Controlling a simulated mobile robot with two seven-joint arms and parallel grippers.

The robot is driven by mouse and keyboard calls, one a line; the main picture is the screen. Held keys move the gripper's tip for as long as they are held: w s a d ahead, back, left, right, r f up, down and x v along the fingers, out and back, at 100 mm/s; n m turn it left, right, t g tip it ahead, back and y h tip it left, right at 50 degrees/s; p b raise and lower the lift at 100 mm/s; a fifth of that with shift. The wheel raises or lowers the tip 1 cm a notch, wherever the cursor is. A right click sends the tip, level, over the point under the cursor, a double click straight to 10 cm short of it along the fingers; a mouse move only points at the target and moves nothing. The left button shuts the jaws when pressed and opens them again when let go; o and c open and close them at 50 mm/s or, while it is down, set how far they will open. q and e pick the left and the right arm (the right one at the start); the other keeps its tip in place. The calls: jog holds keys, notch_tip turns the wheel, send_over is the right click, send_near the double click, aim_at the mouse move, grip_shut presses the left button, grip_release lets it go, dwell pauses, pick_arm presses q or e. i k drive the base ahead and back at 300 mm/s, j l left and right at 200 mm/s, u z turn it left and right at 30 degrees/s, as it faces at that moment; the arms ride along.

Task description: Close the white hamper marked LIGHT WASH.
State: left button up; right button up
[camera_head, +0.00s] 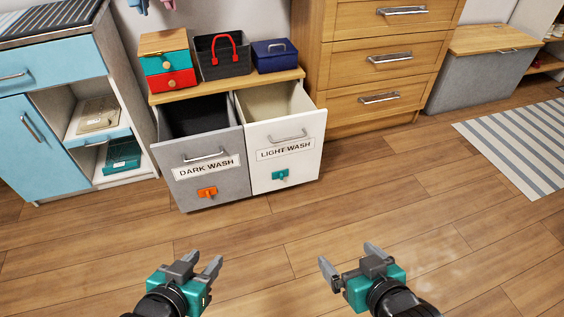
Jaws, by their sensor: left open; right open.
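The white hamper (285,157) marked LIGHT WASH is a pull-out bin, standing open with its pale inside showing from above. It has a metal bar handle at the top of its front and a small teal piece below the label. My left gripper (203,266) is open and empty above the floor, in front of the hampers and a little left of the white one. My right gripper (348,259) is open and empty, in front and to the right of the white hamper. Neither gripper touches anything.
The grey DARK WASH hamper (205,181) stands open directly left of the white one. Boxes and a dark basket (223,57) sit on the wooden top above. A wooden drawer unit (379,75) stands right behind. The wood floor in front is clear; a striped rug (522,140) lies right.

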aim_at(283, 129)
jog(key=i+j, duration=0.25)
jog(key=i, duration=0.2)
jog(key=i+j+z, duration=0.1)
jog(key=i+j, duration=0.15)
jog(key=i, duration=0.25)
jog(key=i+j, duration=0.25)
jog(key=i, duration=0.2)
